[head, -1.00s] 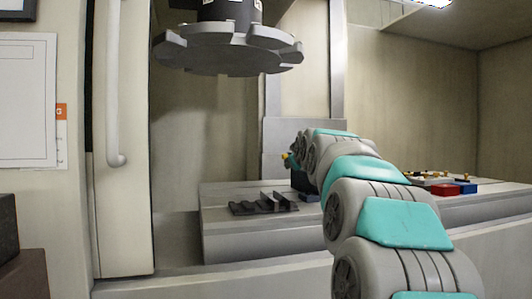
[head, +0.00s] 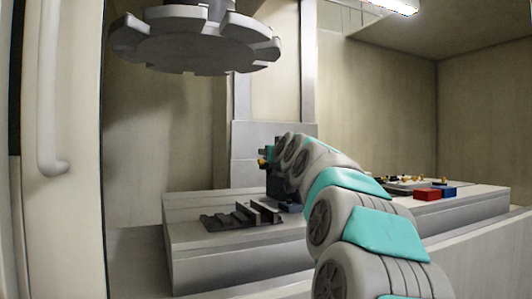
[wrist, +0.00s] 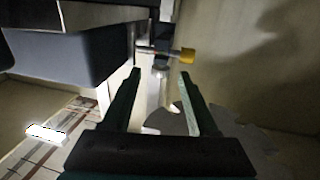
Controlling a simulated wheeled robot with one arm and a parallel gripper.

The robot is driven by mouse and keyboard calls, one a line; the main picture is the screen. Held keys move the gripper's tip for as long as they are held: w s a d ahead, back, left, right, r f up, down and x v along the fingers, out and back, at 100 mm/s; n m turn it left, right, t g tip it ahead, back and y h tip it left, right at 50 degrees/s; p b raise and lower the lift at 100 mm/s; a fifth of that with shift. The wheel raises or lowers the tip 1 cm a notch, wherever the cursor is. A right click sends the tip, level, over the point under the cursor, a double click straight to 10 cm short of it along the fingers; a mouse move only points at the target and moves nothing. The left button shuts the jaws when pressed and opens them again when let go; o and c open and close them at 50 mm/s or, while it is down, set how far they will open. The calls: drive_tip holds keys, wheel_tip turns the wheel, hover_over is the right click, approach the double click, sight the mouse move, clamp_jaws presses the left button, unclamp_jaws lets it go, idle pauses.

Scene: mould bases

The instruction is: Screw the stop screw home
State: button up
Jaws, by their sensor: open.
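The stop screw (wrist: 187,55) has a yellow head and a thin metal shank. In the wrist view its shank runs left towards a dark grey block (wrist: 75,55) with a bright metal edge. My gripper (wrist: 161,74) is open and empty. Its two dark fingers point towards the screw, and the yellow head lies just beyond the right fingertip, not between the fingers. In the head view a small yellow spot (head: 262,162) shows at the end of my arm, beside a dark block (head: 279,183). My arm hides most of the gripper there.
A pale machine table (head: 230,250) carries a dark slotted fixture (head: 240,217). A toothed grey disc (head: 200,45) hangs above it. At the right lie a red block (head: 427,194), a blue block (head: 448,191) and small yellow-topped parts. The table's front left is clear.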

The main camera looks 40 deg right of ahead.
drive_tip(key=shift+x, duration=2.9)
clamp_jaws()
